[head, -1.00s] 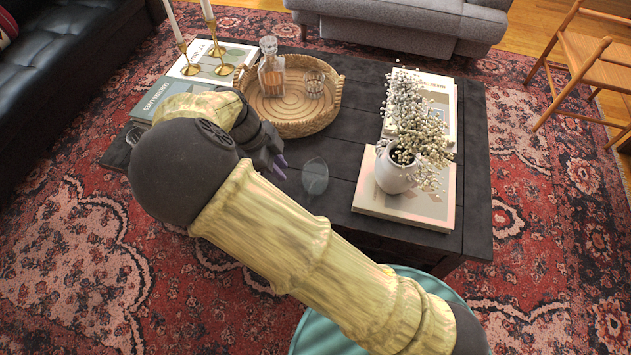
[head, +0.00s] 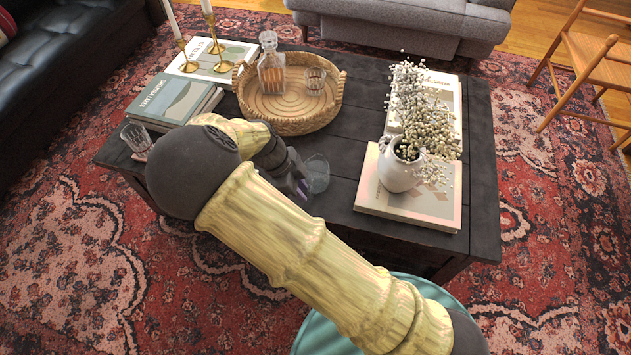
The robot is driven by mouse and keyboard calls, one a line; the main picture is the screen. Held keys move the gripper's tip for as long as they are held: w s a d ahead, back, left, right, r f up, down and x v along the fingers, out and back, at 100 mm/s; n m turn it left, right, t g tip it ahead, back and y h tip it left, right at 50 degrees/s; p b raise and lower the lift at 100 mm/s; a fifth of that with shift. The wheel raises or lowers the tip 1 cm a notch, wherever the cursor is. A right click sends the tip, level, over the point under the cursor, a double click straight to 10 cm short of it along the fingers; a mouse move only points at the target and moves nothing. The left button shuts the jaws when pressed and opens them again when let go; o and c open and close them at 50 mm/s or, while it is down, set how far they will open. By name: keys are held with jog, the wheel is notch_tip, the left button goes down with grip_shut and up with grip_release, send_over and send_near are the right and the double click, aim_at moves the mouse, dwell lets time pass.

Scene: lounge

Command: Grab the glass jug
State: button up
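A clear glass vessel (head: 317,174), possibly the glass jug, stands on the near part of the dark coffee table (head: 345,150). My gripper (head: 303,184) is low over the table, right at the left side of this vessel. Its dark fingers are small and partly hidden by my own arm, so I cannot tell whether they are open or touch the glass. A stoppered glass decanter (head: 271,74) with amber liquid stands in the round wicker tray (head: 291,124), farther back and apart from my gripper.
A tumbler (head: 314,81) shares the tray. Another tumbler (head: 137,138) stands at the table's left edge by stacked books (head: 165,98). Brass candlesticks (head: 219,52) stand at back left. A white flower vase (head: 398,170) sits on a book (head: 430,206) at right.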

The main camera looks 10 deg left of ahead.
jog(key=b+x, duration=0.3)
jog(key=x, duration=0.2)
jog(key=shift+a+f, duration=0.1)
jog(key=shift+f, duration=0.1)
dwell(0.4)
grip_shut()
jog(key=shift+r, duration=0.1)
dwell(1.1)
